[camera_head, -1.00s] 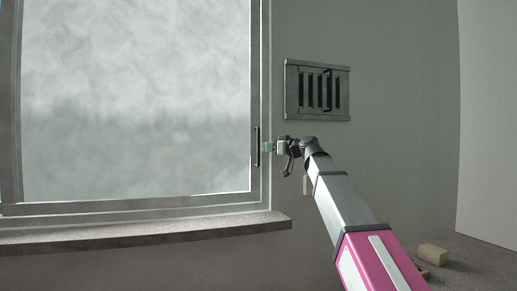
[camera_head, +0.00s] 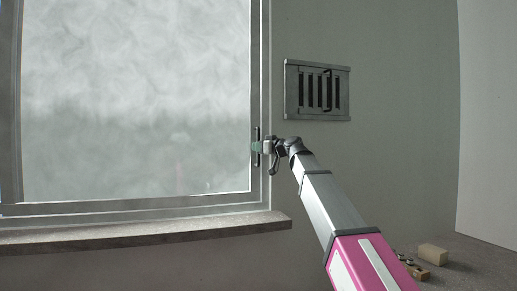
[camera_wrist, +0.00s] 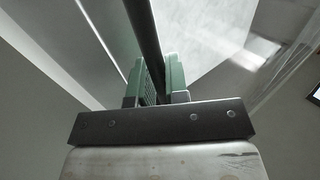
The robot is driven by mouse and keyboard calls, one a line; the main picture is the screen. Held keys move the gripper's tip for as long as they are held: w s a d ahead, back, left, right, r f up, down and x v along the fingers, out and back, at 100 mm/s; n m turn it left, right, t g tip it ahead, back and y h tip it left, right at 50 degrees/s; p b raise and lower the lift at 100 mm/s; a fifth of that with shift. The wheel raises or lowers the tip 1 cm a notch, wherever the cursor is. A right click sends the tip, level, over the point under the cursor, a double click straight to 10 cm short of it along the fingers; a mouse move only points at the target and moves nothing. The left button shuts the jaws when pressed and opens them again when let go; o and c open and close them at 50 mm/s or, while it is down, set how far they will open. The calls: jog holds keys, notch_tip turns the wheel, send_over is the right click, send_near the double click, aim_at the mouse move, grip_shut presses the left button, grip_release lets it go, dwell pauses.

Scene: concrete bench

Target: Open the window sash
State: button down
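The window sash (camera_head: 255,60) is a large grey-framed pane, its lower-right part in my camera_head view, and it looks shut in its frame. A dark upright bar handle (camera_head: 257,150) is on its right stile. My gripper (camera_head: 257,147) is at this handle, reaching in from the right. In the wrist view, the dark handle bar (camera_wrist: 146,30) passes down between the green finger pads (camera_wrist: 161,82), one on each side. The bar fills most of the narrow gap, but I cannot tell whether both pads press on it.
A stone sill (camera_head: 140,235) juts out below the window. A slotted metal vent (camera_head: 317,90) with a small handle is on the wall to the right. Blocks (camera_head: 432,254) lie on the surface at lower right. The wall between window and vent is bare.

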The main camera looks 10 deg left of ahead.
jog(key=shift+a, duration=0.1)
send_near(51, 149)
jog(key=x, duration=0.4)
jog(key=shift+w+a, duration=0.1)
jog(key=shift+a, duration=0.1)
jog(key=c, duration=1.1)
grip_release()
jog(key=shift+c, duration=0.2)
jog(key=shift+d, duration=0.1)
jog(key=v, duration=1)
jog(key=shift+d, duration=0.3)
jog(key=shift+r, duration=0.1)
